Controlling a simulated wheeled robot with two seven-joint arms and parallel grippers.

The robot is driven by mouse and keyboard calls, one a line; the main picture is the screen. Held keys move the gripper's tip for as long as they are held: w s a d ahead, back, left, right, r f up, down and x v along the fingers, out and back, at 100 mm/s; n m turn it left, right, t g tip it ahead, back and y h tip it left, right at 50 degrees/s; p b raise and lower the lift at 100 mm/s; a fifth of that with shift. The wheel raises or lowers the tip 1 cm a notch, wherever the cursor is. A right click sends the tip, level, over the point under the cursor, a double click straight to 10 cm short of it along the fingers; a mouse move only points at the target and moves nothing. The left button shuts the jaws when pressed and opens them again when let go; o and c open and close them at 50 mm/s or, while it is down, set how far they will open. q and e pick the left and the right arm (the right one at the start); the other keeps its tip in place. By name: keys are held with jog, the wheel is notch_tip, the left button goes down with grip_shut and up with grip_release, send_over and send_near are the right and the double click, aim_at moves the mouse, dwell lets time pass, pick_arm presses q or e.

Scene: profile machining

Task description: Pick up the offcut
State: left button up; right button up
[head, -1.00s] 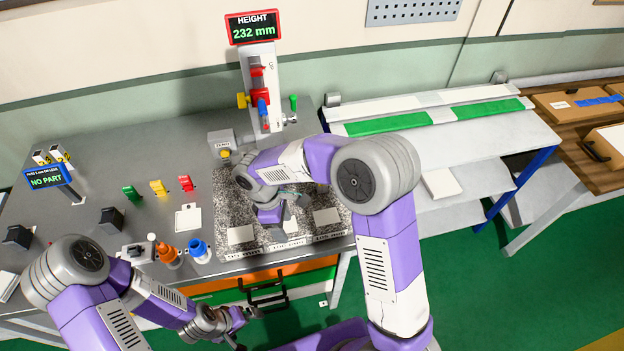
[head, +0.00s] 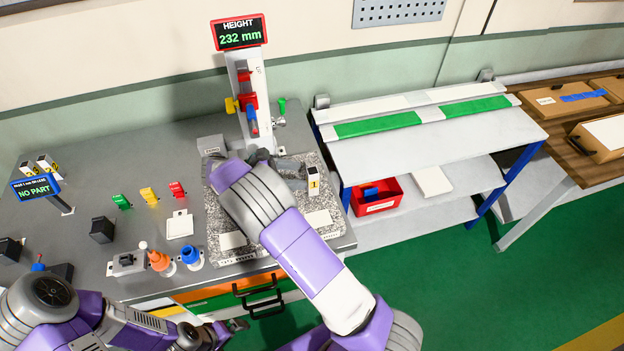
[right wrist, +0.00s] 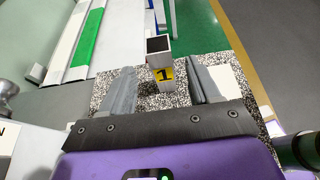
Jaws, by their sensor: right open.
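The offcut (head: 314,178) is a short upright silver-grey block with a dark top and a yellow label reading 1. It stands at the right side of the speckled granite plate (head: 222,212). In the right wrist view the offcut (right wrist: 157,58) shows ahead of my right gripper (right wrist: 163,82), in line with the gap between the two grey fingers. The fingers are apart, with nothing gripped. In the head view my right gripper (head: 296,170) is just left of the offcut, partly hidden by its wrist. My left gripper (head: 232,328) is low at the front edge; its jaws are unclear.
A height gauge (head: 246,100) stands behind the plate, its display reading 232 mm. Orange (head: 158,259) and blue (head: 191,254) items stand left. A shelf rack with a red bin (head: 376,194) is at the right.

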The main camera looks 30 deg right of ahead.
aim_at(318, 176)
jog(key=x, duration=0.7)
jog(key=shift+s+d+f, duration=0.15)
jog(key=shift+d, duration=0.15)
jog(key=c, duration=1.1)
